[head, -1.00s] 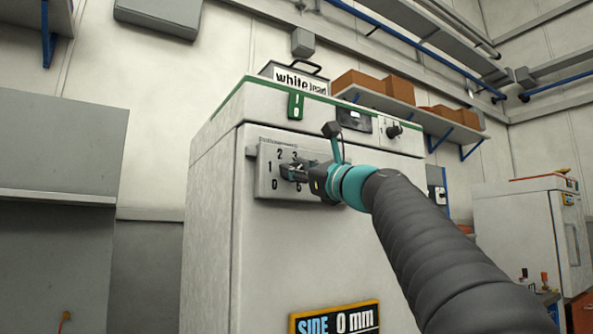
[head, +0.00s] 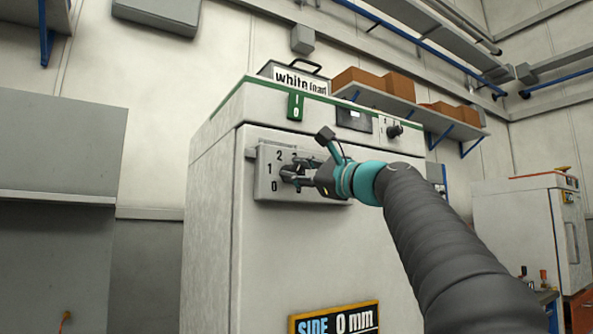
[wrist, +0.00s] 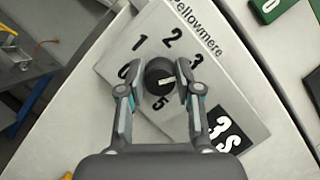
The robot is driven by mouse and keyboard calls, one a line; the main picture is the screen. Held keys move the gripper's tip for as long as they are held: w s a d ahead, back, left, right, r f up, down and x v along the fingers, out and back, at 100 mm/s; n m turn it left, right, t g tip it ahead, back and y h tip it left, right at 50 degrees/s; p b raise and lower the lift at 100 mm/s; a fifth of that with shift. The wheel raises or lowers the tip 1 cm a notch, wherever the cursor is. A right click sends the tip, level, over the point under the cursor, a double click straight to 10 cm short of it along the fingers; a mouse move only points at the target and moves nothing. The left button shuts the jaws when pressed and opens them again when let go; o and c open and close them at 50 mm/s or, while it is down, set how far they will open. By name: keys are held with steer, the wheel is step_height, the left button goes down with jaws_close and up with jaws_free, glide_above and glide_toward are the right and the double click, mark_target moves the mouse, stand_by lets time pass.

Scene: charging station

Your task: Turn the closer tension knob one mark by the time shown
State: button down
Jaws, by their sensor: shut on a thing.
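A dark round knob (wrist: 160,76) with a pale pointer mark sits on a light dial plate (wrist: 118,72) in the wrist view. A black label reading "3S" (wrist: 227,130) is on the plate at lower right. In the head view my gripper (head: 291,172) covers the knob and much of the plate (head: 264,186).
The plate is on the front of a tall white cabinet (head: 280,250). Above it are a green tag (head: 296,106), a dark display (head: 353,117) and another small knob (head: 394,131). A "SIDE 0 mm" sign (head: 335,321) is below.

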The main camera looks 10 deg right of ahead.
steer(key=c, duration=0.8)
jaws_free()
steer(key=shift+s, duration=0.1)
steer(key=v, duration=1.2)
